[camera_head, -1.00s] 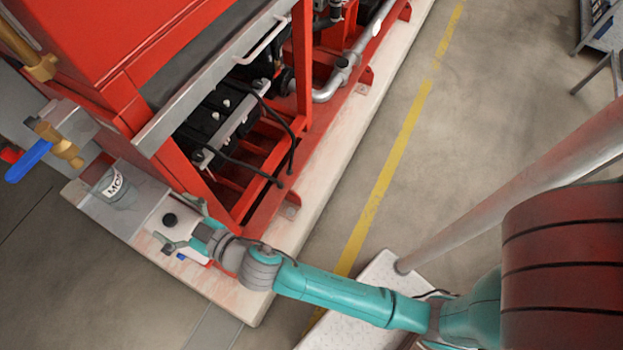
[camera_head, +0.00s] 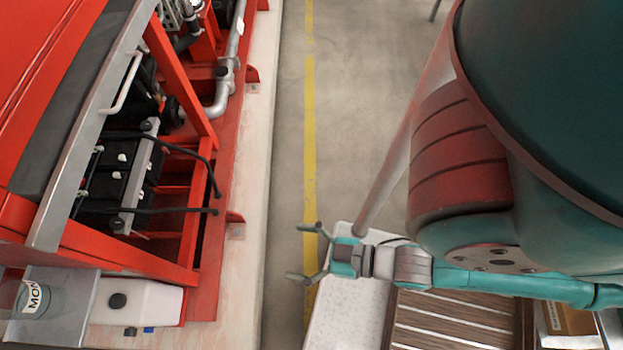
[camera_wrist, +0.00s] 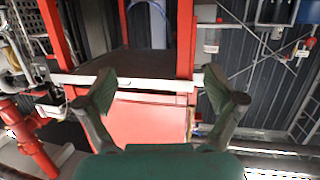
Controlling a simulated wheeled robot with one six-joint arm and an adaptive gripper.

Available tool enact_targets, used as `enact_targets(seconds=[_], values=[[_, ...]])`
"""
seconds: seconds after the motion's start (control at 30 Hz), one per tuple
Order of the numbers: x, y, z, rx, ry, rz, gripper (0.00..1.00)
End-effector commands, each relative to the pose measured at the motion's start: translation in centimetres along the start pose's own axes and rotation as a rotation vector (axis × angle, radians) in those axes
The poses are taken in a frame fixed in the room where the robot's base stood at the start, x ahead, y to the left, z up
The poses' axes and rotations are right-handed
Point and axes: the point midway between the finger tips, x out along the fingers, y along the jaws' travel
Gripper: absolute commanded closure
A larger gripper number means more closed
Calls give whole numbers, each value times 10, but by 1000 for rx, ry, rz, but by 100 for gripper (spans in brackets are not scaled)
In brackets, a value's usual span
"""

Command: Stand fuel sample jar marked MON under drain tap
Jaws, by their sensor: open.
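The fuel sample jar (camera_head: 34,299) is clear, with a white label whose letters "MON" show. It stands upright on a grey metal shelf (camera_head: 72,325) at the lower left of the head view, its left part cut by the frame edge. The drain tap is out of view now, so the jar's place relative to it cannot be seen. My gripper (camera_head: 306,252) is open and empty, well right of the jar, over the floor beside the plinth. In the wrist view my gripper (camera_wrist: 160,88) has both fingers spread, with nothing between them.
A white container with a black cap (camera_head: 140,302) stands right of the shelf. The red pump frame (camera_head: 190,200) and black batteries (camera_head: 125,170) fill the left. A pale plinth edge (camera_head: 255,190) runs along it.

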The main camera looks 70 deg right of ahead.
Motion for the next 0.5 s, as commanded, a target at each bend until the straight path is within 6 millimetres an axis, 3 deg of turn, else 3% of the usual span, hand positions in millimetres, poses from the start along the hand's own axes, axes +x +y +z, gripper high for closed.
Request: enact_targets(seconds=[0.03, 0.2, 0.5], values=[[-14, 3, -3, 7, -12, 20, 8], [-40, 8, -14, 18, -21, 60, 8], [-47, 10, -17, 21, -24, 73, 8]])
